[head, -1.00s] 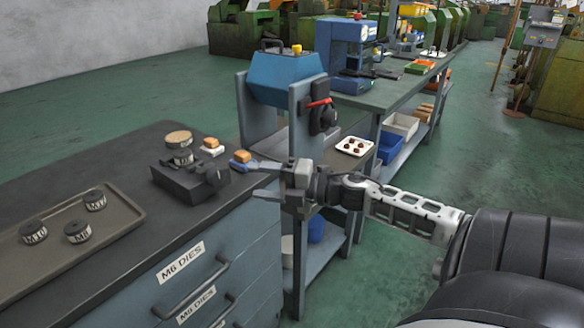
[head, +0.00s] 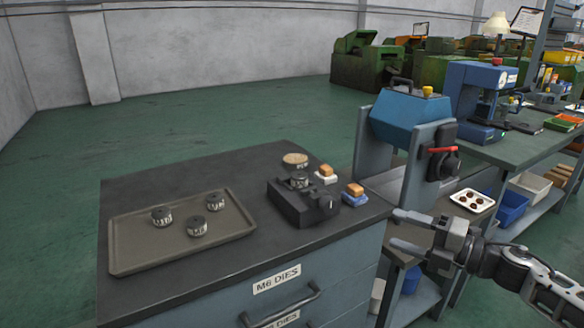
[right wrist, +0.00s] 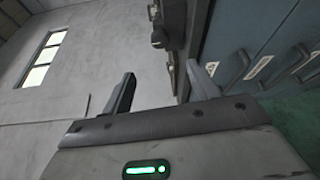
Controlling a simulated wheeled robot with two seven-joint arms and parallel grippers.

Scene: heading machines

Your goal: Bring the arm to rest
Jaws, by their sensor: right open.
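My right gripper (head: 398,229) is at the right of the head view, beside the right end of the dark-topped drawer cabinet (head: 180,280). Its two fingers are apart, pointing left, with nothing between them. In the right wrist view its fingers (right wrist: 163,88) also stand apart and empty, with a grey wall and the blue-grey drawer fronts behind. My left gripper is in neither view.
A tray (head: 125,258) with three labelled dies stands on the cabinet. A black die holder (head: 290,205) and two small brown-topped blocks sit nearer the gripper. A blue machine (head: 408,118) on grey uprights stands behind it. Green floor is free at the back left.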

